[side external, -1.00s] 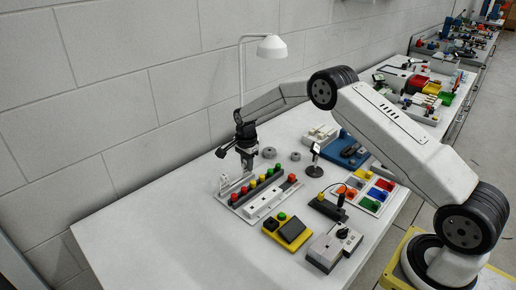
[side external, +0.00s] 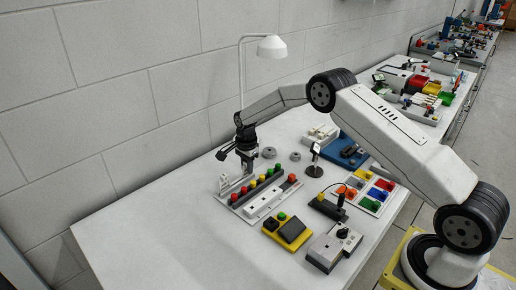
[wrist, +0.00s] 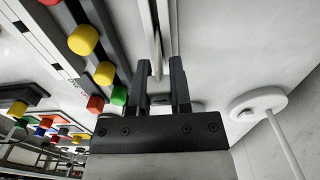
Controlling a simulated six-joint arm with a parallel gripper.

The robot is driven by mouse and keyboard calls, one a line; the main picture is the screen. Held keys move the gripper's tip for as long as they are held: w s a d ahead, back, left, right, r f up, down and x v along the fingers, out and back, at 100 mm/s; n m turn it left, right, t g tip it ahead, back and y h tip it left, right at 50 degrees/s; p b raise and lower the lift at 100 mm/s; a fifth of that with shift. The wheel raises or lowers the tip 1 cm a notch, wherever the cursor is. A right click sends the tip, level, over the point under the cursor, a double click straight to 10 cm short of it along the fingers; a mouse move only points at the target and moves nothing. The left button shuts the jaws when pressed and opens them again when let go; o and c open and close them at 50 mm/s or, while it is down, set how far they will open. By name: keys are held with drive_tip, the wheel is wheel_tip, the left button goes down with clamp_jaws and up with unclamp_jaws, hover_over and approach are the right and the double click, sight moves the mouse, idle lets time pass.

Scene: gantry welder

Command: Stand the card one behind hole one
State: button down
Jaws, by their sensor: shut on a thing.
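My gripper (side external: 247,170) points down at the back edge of a long panel (side external: 258,208) with coloured buttons. In the wrist view its two dark fingers (wrist: 160,68) are a little apart, with a thin pale upright piece (wrist: 157,38) between them, seen nearly edge-on. I take this piece to be the card; its face and any marking are not readable. A small white upright piece (side external: 224,181) stands at the panel's left end in the side view. The holes, and which of them is hole one, cannot be made out.
Red, yellow and green buttons (wrist: 83,40) stand close to the left of the fingers in the wrist view. A white lamp (side external: 271,47) on a thin pole rises behind the gripper. A yellow box (side external: 290,232) sits in front. The table's left part is clear.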

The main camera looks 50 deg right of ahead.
drive_tip(key=shift+c, duration=2.3)
unclamp_jaws()
drive_tip(key=shift+r, duration=0.15)
drive_tip(key=shift+r, duration=3.8)
drive_tip(key=shift+s+a+r+n, duration=0.25)
drive_tip(key=shift+s+n, duration=0.05)
drive_tip(key=s+a+r+n+t, duration=0.1)
drive_tip(key=s+n, duration=0.4)
drive_tip(key=s, duration=0.5)
drive_tip(key=s+a+r+n, duration=0.2)
drive_tip(key=s+a+n, duration=0.2)
drive_tip(key=s, duration=0.6)
drive_tip(key=s+a+r+n+t, duration=0.1)
drive_tip(key=s+a+n, duration=0.2)
drive_tip(key=s+n, duration=0.5)
drive_tip(key=shift+s+r+t, duration=0.3)
drive_tip(key=shift+s, duration=0.6)
